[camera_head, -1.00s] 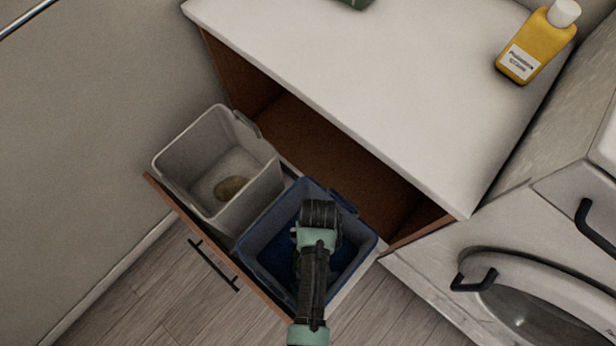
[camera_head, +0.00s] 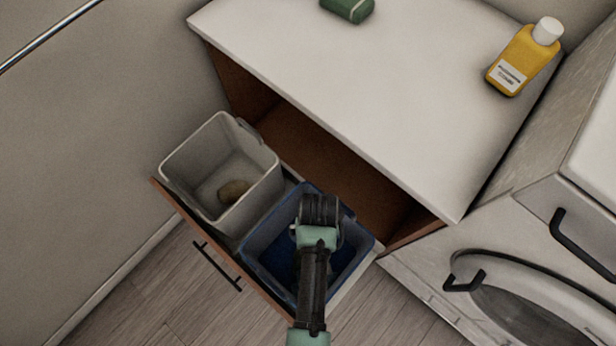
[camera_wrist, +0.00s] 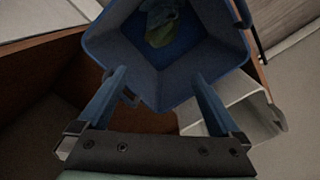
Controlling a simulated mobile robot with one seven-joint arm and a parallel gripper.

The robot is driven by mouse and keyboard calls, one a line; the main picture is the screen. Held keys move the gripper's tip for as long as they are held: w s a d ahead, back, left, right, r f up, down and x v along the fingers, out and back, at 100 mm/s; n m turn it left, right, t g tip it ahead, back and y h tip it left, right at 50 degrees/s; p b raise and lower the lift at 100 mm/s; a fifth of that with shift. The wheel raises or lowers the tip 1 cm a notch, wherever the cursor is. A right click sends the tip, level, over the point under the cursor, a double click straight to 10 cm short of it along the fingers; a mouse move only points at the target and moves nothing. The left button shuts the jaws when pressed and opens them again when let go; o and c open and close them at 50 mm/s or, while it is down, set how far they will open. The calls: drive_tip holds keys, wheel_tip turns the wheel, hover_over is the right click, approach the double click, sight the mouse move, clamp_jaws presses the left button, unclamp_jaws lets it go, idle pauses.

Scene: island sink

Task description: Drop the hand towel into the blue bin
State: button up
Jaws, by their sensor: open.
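The blue bin (camera_head: 262,238) stands in the pulled-out drawer, on the right side. It also shows in the wrist view (camera_wrist: 112,48), where I look down into it. A crumpled greenish-yellow cloth, seemingly the hand towel (camera_wrist: 161,24), lies on the bin's floor. In the head view the towel is hidden by my arm. My gripper (camera_wrist: 159,76) is open, its two blue fingers apart with nothing between them. It is above the bin, clear of the towel. In the head view the fingers are hidden below my wrist.
A grey bin (camera_head: 203,160) with a brown lump (camera_head: 233,190) inside stands left of the blue bin. The white counter (camera_head: 370,95) holds a yellow bottle (camera_head: 520,62) and a green item (camera_head: 347,9). A front-loading machine (camera_head: 520,290) is at right.

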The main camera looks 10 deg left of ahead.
wheel_tip(320, 180, up, 9)
drive_tip(key=shift+p, duration=0.4)
